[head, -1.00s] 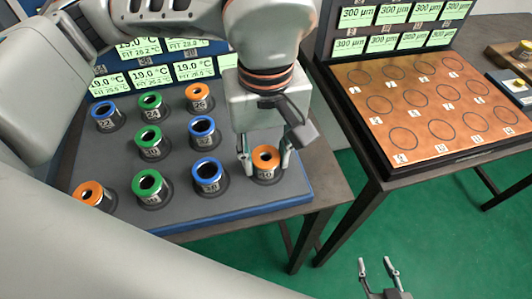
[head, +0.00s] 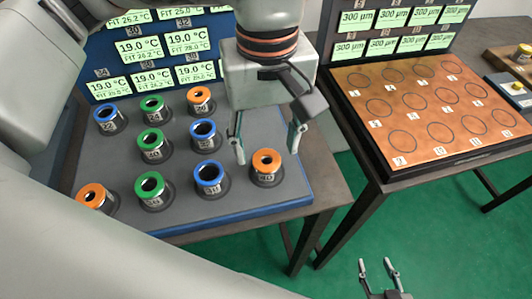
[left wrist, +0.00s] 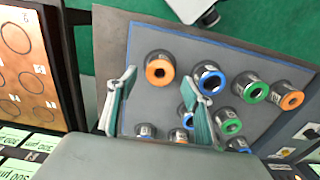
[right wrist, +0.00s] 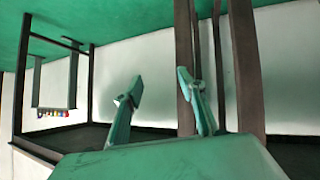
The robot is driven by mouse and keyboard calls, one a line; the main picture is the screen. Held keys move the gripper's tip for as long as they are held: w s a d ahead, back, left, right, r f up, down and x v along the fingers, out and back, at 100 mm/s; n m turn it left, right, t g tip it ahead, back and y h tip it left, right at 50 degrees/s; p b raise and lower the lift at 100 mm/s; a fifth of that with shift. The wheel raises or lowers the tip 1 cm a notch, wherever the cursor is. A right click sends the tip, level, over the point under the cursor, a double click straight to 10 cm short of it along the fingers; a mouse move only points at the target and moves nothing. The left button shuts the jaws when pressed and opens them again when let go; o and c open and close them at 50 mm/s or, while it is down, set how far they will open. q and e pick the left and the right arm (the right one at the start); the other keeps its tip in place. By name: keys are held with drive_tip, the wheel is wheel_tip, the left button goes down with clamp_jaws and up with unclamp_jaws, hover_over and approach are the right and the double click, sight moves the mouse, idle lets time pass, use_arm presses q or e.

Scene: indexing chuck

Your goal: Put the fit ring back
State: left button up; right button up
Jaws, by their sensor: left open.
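An orange-topped ring (head: 267,162) sits upright at the front right corner of the grey board (head: 235,195); its number label is hard to read. My left gripper (head: 267,150) is open and empty just above this ring, one finger to each side. In the left wrist view the same ring (left wrist: 158,70) shows between and beyond the two fingertips (left wrist: 158,82). Nothing is between the fingers. My right gripper (head: 375,263) is open and empty over the green floor, far from the board; its parted fingers (right wrist: 165,90) show in the right wrist view.
Several other blue, green and orange rings stand on the board, among them a blue one (head: 208,176) left of the orange ring. Temperature displays (head: 150,80) stand behind. A copper plate (head: 425,110) with empty marked circles lies on the right table. A gap separates the tables.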

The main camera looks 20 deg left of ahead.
sight(266, 160)
use_arm(q)
wheel_tip(266, 160, up, 7)
drive_tip(key=shift+r+p, duration=0.2)
drive_tip(key=shift+p, duration=0.1)
